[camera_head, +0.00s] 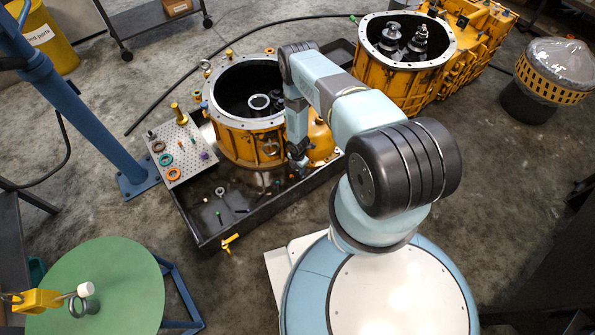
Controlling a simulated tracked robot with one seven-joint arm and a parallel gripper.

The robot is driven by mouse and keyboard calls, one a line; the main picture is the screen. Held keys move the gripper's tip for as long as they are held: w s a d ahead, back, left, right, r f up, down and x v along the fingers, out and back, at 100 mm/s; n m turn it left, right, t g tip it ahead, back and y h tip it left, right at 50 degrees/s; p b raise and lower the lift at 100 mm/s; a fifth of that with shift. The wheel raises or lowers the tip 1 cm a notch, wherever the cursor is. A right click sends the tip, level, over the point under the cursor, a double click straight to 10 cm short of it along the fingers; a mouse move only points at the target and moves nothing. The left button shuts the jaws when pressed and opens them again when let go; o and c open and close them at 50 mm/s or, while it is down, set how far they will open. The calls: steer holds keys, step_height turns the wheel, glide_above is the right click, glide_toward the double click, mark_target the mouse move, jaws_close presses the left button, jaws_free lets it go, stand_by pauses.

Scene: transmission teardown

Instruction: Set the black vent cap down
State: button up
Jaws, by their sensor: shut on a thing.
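My gripper (299,160) points down at the end of my arm, in front of the left yellow housing (238,140) and beside a smaller rounded yellow part (322,142). It is shut on a small dark thing, the black vent cap, which I can hardly tell apart from the dark fingers. The gripper is over the black tray (213,241). How high it is above the tray floor I cannot tell.
A perforated plate (176,172) with coloured rings and small parts lies at the tray's left. Loose small parts lie on the tray floor. A second yellow housing (385,90) stands behind right. A blue post (75,100) and green round table (115,285) are left.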

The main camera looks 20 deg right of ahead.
mark_target(297, 170)
steer(key=shift+w+a+f, duration=0.1)
steer(key=shift+w+f, duration=0.15)
steer(key=shift+f, duration=1.6)
steer(key=o, duration=1.2)
step_height(297, 170, up, 12)
